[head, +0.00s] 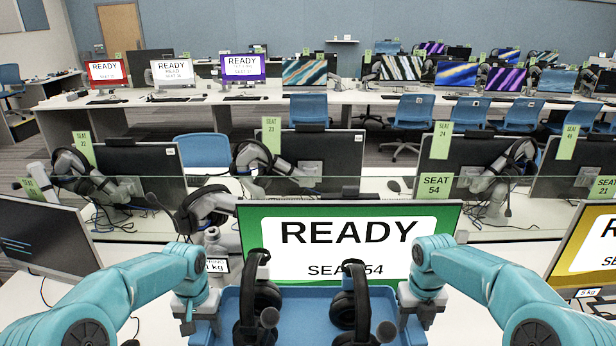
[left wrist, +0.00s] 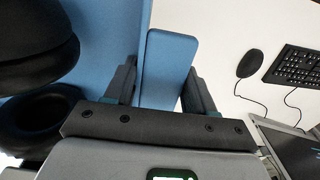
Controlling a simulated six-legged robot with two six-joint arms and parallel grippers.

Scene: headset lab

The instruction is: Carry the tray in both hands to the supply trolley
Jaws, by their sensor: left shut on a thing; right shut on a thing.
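The blue tray (head: 311,318) is at the bottom middle of the head view, in front of the green READY screen. Two black headsets (head: 262,305) (head: 352,308) stand in it, one on each side. My left gripper (head: 200,308) is at the tray's left end and my right gripper (head: 424,300) is at its right end, each shut on the tray. In the left wrist view the fingers of the left gripper (left wrist: 163,88) lie on both sides of a blue tray handle (left wrist: 170,58). The tray's near edge is cut off by the frame. I see no supply trolley.
A desk with the green READY monitor (head: 345,238) is directly ahead, with a clear glass divider (head: 480,205) behind it. A dark monitor (head: 42,240) stands left and a yellow-framed one (head: 590,250) right. More desk rows and blue chairs (head: 307,108) fill the back.

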